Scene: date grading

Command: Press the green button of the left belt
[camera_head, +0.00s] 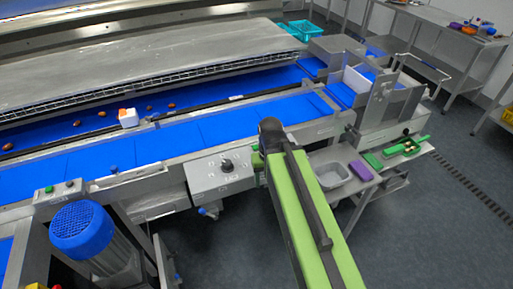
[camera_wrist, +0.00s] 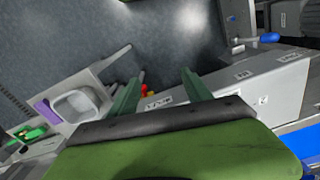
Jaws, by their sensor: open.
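A small grey button panel (camera_head: 60,193) sits at the lower left of the head view, beside a blue motor. A small green button (camera_head: 48,189) is on it, with a dark button to its right. The blue belt (camera_head: 75,160) runs behind it. The green button is not visible in the wrist view.
A grey control box (camera_head: 220,172) with a black knob stands left of my arm. The blue motor (camera_head: 82,230) stands just below the button panel. A grey tub (camera_head: 330,175) and purple block (camera_head: 361,170) are right of my arm. Floor is open at right.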

